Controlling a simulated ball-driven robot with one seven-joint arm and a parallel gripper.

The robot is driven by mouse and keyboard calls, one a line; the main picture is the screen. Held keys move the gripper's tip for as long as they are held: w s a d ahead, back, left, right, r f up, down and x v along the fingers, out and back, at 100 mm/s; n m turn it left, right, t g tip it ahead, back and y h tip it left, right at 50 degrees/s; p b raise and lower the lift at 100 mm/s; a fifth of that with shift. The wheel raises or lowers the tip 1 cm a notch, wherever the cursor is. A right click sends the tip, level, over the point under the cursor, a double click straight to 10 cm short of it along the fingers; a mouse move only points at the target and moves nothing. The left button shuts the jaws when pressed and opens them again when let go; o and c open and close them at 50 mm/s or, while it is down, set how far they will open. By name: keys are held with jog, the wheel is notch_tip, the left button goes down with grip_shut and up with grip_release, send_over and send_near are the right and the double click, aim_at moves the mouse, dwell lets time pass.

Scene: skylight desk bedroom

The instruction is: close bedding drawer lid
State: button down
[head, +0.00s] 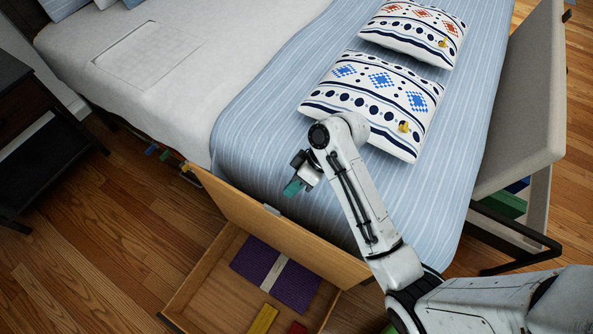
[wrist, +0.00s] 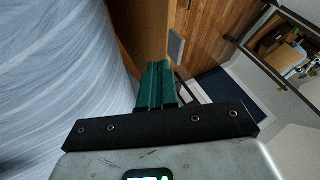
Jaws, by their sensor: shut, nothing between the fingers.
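The bedding drawer (head: 185,296) is a wooden box at the bed's side, pulled out over the floor. Its wooden lid (head: 265,240) stands raised, tilted along the bed side, with a small grey plate (head: 271,209) at its upper edge. In the wrist view the lid (wrist: 147,28) and grey plate (wrist: 176,46) lie just beyond the fingertips. My gripper (head: 292,188) has green fingers, shut and empty, above the lid's upper edge in front of the striped blanket. The fingers also show in the wrist view (wrist: 157,70). I cannot tell whether they touch the lid.
A purple bundle (head: 275,277) and a yellow block (head: 263,319) lie in the drawer. The bed's blue striped blanket (head: 270,115) bears two patterned pillows (head: 380,95). A grey bench-like piece (head: 525,90) stands right, a dark nightstand (head: 40,130) left. Wooden floor (head: 110,240) left of the drawer is clear.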

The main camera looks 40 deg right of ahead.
jog(key=w+x, duration=0.1)
jog(key=x, duration=0.7)
jog(key=shift+w+d+f, duration=0.2)
jog(key=shift+w+f, duration=0.1)
jog(key=shift+w, duration=0.05)
